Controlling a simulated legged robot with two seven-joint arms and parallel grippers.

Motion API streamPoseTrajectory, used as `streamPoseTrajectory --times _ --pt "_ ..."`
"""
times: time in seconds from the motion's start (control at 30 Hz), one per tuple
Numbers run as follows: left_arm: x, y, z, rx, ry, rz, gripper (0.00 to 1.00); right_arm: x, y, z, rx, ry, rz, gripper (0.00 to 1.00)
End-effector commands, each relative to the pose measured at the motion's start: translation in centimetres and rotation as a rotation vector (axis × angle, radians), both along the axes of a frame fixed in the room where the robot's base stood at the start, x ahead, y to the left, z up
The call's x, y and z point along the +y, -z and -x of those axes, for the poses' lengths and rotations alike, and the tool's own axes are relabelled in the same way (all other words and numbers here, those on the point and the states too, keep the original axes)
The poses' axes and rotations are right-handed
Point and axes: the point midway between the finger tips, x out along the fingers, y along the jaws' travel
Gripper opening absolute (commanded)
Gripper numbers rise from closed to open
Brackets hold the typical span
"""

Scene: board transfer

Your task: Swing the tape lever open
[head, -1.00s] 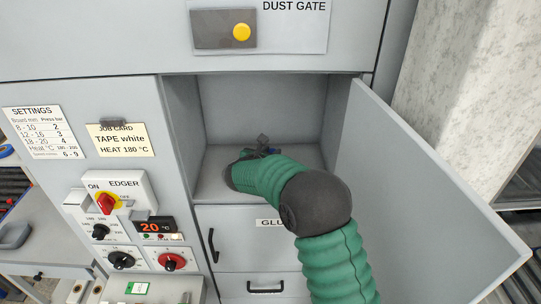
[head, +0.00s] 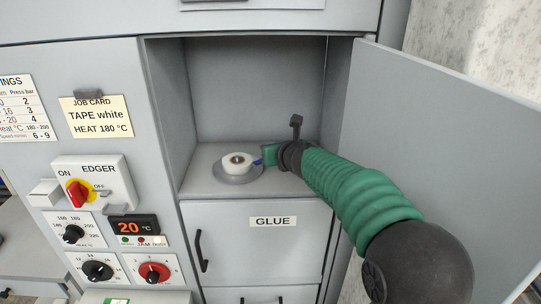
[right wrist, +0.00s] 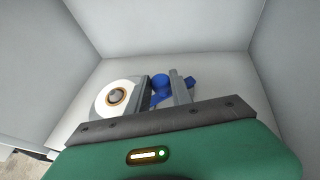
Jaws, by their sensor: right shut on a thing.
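The white tape roll (head: 233,162) sits on a round grey holder (head: 240,178) on the floor of the open compartment. It also shows at the left in the right wrist view (right wrist: 107,107). The blue tape lever (head: 257,162) is at the right side of the roll, mostly hidden by my gripper in the head view. In the right wrist view the blue lever (right wrist: 161,82) shows between the two grey fingers. My right gripper (head: 266,156), reaching in from the right, is shut on the lever (right wrist: 163,93). My left gripper is not in view.
The compartment door (head: 440,150) stands open at the right, beside my right arm. The compartment's left wall (head: 168,110) and the floor bound the space. The EDGER switch panel (head: 95,182) and job card (head: 96,116) are at the left.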

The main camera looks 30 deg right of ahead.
Motion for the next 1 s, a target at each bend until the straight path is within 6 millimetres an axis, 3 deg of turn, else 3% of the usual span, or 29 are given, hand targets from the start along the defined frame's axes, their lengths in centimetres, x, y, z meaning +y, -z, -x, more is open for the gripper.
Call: streamPoseTrajectory --times 0.3,0.83,0.87,1.0 --pt "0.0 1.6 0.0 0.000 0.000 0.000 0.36 -0.4 0.0 0.5 -0.002 -0.098 0.001 0.00" --pt "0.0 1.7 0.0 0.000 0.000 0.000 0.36 -0.4 0.0 0.6 0.000 -0.118 0.000 0.00" --pt "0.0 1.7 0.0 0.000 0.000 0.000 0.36 -0.4 0.0 0.6 0.000 -0.118 0.000 0.30" --pt "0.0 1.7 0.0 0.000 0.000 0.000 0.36 -0.4 0.0 0.6 0.000 -0.119 -0.001 0.48"
